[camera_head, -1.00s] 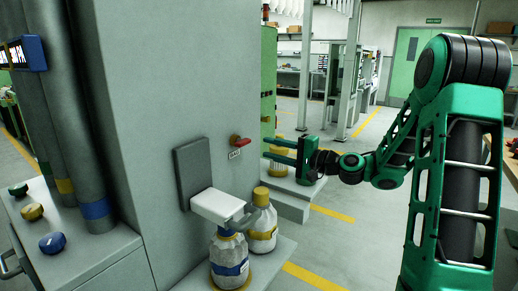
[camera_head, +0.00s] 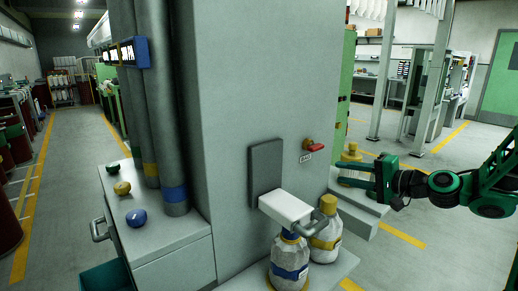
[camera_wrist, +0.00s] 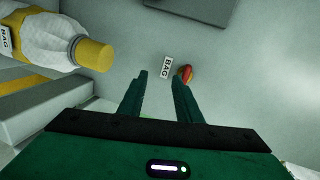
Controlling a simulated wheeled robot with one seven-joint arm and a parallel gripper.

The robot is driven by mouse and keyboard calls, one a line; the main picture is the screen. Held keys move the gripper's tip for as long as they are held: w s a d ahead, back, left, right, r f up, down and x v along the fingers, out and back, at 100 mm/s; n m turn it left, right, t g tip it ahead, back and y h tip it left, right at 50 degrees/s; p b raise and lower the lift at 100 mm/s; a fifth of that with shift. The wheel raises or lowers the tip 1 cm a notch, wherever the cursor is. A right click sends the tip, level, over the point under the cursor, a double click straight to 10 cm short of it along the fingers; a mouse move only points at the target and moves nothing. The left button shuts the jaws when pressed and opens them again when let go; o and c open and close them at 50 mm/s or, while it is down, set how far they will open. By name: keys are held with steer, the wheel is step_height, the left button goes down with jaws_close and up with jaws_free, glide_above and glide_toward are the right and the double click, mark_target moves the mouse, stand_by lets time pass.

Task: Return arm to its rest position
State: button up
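My gripper (camera_head: 368,178) is at the right in the head view, green, with its two fingers pointing left toward the grey column. Its fingers are apart with nothing between them. In the wrist view the two fingertips (camera_wrist: 160,78) are also apart and empty, with the column face beyond. My arm (camera_head: 470,190) reaches in from the right edge, stretched out roughly level; its upper part is outside the head view.
A red-handled knob (camera_head: 315,146) with a BAG label sits on the grey column (camera_head: 235,90). A white bracket (camera_head: 286,206) stands out above bottles with blue (camera_head: 290,265) and yellow bands (camera_head: 326,230). Open floor (camera_head: 440,255) lies right of the plinth.

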steer(key=s+d+f+n+g+h, duration=0.2)
steer(key=s+f+g+h, duration=0.1)
steer(key=s+f, duration=0.3)
steer(key=s+d+f+n+g+h, duration=0.1)
steer(key=s+f+n+g+h, duration=0.15)
steer(key=s, duration=0.55)
steer(key=s+d+m+g+h, duration=0.1)
steer(key=s+d+g+h, duration=0.1)
steer(key=s, duration=1)
steer(key=s+d+m+g+h, duration=0.1)
steer(key=s+d+g, duration=0.3)
steer(key=s, duration=0.9)
steer(key=shift+s+d+g+h, duration=0.2)
steer(key=shift+d+g+h, duration=0.15)
steer(key=shift+d+h, duration=0.35)
steer(key=shift+d, duration=0.1)
steer(key=shift+w+f, duration=0.3)
steer(key=shift+w, duration=0.35)
